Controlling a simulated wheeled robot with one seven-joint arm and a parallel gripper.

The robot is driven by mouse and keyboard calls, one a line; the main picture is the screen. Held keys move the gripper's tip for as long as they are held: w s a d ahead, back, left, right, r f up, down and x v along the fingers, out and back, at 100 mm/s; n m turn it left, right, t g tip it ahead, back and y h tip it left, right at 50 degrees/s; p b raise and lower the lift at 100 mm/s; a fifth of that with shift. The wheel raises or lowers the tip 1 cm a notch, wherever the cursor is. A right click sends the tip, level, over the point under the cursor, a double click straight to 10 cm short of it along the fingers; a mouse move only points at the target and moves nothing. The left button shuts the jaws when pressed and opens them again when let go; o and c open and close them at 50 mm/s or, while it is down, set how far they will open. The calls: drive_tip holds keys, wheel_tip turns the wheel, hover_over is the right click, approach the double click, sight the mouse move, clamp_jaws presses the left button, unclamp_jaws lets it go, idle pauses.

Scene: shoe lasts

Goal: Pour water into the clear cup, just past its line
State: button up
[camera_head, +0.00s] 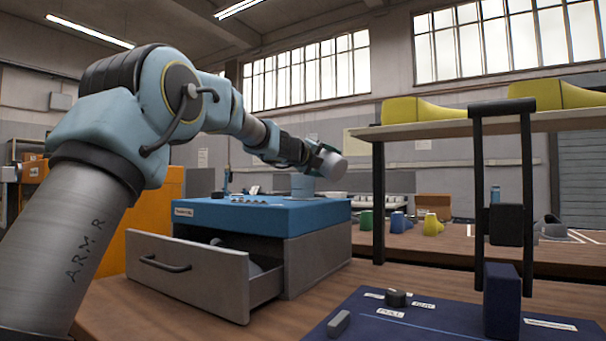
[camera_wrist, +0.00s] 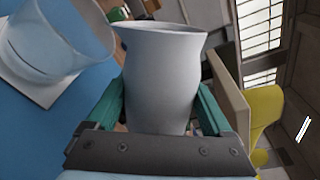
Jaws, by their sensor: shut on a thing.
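My gripper (camera_head: 316,156) is shut on a pale grey jug (camera_head: 331,165), held tilted above the blue-topped cabinet. In the wrist view the green fingers clasp the jug (camera_wrist: 160,75) from both sides. Its inside is hidden, and I see no stream of water. The clear cup (camera_head: 302,186) stands on the blue top just below the jug. In the wrist view the clear cup (camera_wrist: 55,45) is at the upper left, on a white square pad (camera_wrist: 42,92), apart from the jug. A thin line runs around the cup; I cannot tell its water level.
The cabinet (camera_head: 317,255) has an open drawer (camera_head: 190,275) at the front. Several small items lie on its blue top (camera_head: 270,218). A shelf (camera_head: 440,129) bearing yellow shoe lasts (camera_head: 425,110) stands right. A dark blue mat (camera_head: 360,318) with blocks lies at the front right.

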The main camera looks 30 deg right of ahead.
drive_tip(key=shift+n, duration=0.3)
drive_tip(key=shift+r+n+p, duration=0.25)
drive_tip(key=shift+n+p, duration=0.05)
drive_tip(key=shift+p, duration=0.35)
drive_tip(key=shift+d, duration=0.2)
drive_tip(key=shift+w+d+r+n+g+p, duration=0.15)
drive_tip(key=shift+r+n+g+p, duration=0.15)
drive_tip(key=shift+n+p, duration=0.25)
idle(0.4)
drive_tip(key=shift+w+a+r+n+p, duration=0.2)
drive_tip(key=shift+w+r+n+p, duration=0.35)
drive_tip(key=shift+p, duration=1.3)
drive_tip(key=b, duration=0.1)
drive_tip(key=s+f+m+b, duration=0.1)
drive_tip(key=b, duration=0.1)
drive_tip(key=f+b, duration=0.1)
drive_tip(key=b, duration=0.1)
drive_tip(key=shift+s+d+f, duration=0.15)
drive_tip(key=shift+d+f, duration=0.05)
drive_tip(key=shift+d, duration=0.05)
drive_tip(key=shift+f+m+b, duration=0.4)
drive_tip(key=shift+m+b, duration=0.3)
drive_tip(key=shift+b, duration=0.15)
drive_tip(key=shift+r+m, duration=0.6)
drive_tip(key=shift+a+r+m+t+b, duration=0.1)
drive_tip(key=shift+r+m+t+b, duration=0.15)
drive_tip(key=shift+m, duration=0.35)
drive_tip(key=shift+r+m+t+b, duration=0.15)
drive_tip(key=shift+m+t, duration=0.1)
drive_tip(key=shift+m, duration=0.35)
